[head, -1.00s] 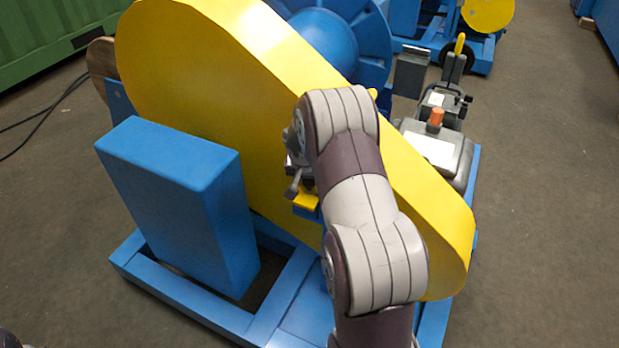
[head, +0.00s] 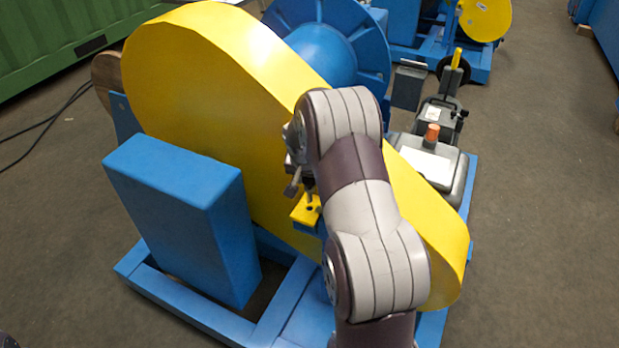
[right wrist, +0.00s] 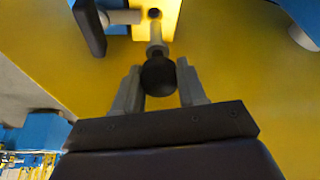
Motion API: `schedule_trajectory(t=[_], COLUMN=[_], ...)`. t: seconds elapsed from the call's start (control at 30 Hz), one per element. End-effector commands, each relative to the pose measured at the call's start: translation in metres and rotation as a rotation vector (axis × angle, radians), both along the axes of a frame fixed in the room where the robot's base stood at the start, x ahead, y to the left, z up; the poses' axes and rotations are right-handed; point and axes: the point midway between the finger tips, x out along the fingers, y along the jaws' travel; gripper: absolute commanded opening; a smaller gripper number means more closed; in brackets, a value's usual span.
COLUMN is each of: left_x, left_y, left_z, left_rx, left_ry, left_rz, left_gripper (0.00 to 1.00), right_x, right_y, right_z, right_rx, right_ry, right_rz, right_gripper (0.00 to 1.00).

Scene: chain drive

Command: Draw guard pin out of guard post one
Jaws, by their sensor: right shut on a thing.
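The guard pin (right wrist: 157,45) has a dark ball knob (right wrist: 158,76) and a short grey shank. My right gripper (right wrist: 158,68) is shut on the knob, one finger on each side. The guard post's yellow top (head: 306,210) shows a dark hole, which also appears in the right wrist view (right wrist: 154,13). The shank's end appears just clear of this hole, close above it. In the head view, my right gripper (head: 301,178) is partly hidden by my arm, above the yellow top. My left gripper is not in view.
The large yellow chain guard (head: 215,90) stands right beside my right gripper. A dark handle on a grey rod (right wrist: 90,27) is close by. A blue box (head: 175,215) stands left on the blue base frame (head: 190,300). A grey unit (head: 432,165) is at right.

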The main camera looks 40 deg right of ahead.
Motion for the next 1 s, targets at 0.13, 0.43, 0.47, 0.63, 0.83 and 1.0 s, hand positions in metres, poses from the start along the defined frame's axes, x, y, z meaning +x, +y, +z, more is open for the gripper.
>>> schedule_trajectory(t=[0.13,0.43,0.47,0.63,0.83,1.0], left_x=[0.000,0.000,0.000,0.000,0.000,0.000], left_y=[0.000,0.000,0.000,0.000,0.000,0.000], left_z=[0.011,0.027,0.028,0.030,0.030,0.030], left_rx=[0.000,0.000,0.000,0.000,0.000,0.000], left_ry=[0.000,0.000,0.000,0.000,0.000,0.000], left_rz=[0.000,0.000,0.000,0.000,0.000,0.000], left_gripper=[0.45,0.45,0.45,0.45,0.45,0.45], right_x=[0.000,0.000,0.000,0.000,0.001,0.004], right_y=[0.000,0.000,0.000,0.000,0.001,0.031], right_z=[0.014,0.034,0.036,0.039,0.039,0.035], right_rx=[0.000,0.000,0.000,0.000,0.000,0.011], right_ry=[-0.001,-0.001,-0.001,-0.001,-0.001,0.002], right_rz=[-0.001,0.000,0.000,0.000,0.004,0.106], right_gripper=[0.07,0.07,0.07,0.07,0.07,0.07])
